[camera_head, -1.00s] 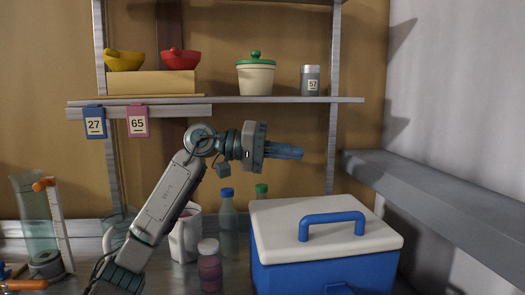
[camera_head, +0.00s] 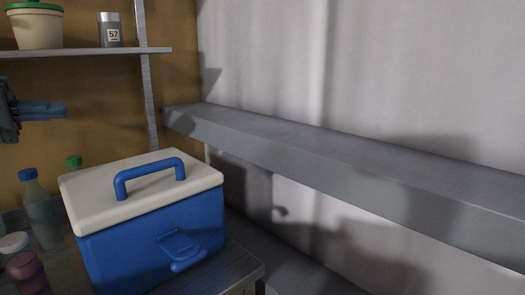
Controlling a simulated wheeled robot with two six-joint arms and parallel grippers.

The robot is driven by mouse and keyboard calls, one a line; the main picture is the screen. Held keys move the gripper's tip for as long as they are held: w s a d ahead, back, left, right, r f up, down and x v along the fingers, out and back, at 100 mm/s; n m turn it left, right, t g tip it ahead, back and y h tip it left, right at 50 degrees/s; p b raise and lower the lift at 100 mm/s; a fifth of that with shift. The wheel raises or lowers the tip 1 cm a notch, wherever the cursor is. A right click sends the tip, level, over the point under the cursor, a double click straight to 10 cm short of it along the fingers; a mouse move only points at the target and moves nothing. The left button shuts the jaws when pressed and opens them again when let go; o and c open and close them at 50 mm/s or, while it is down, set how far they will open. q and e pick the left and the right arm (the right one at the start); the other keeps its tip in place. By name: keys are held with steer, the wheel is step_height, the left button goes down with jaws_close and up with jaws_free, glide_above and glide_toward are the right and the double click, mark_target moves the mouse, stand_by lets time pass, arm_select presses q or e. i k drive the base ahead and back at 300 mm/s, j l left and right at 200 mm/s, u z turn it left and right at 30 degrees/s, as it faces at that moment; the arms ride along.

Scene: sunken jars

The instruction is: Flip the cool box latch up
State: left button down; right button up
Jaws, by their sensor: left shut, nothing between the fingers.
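The cool box (camera_head: 130,245) is blue with a white lid (camera_head: 95,190) and a blue carry handle (camera_head: 150,168) on top. It stands on the grey counter at lower left, its lid closed. Its blue latch (camera_head: 178,246) is on the front face, with a rounded tab sticking out at its lower end. My left gripper (camera_head: 55,111) is at the left edge, shut and empty, above and to the left of the cool box and apart from it. Most of my left arm is out of the picture. My right gripper is not in view.
Bottles (camera_head: 40,210) and a jar with a pink-red body (camera_head: 26,272) stand left of the cool box. A grey ledge (camera_head: 330,150) runs along the right wall. A shelf (camera_head: 90,52) above holds a cream pot (camera_head: 38,30) and a grey canister (camera_head: 110,32).

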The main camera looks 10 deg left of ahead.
mark_target(185, 252)
steer(key=k+l, duration=0.75)
steer(key=l, duration=0.2)
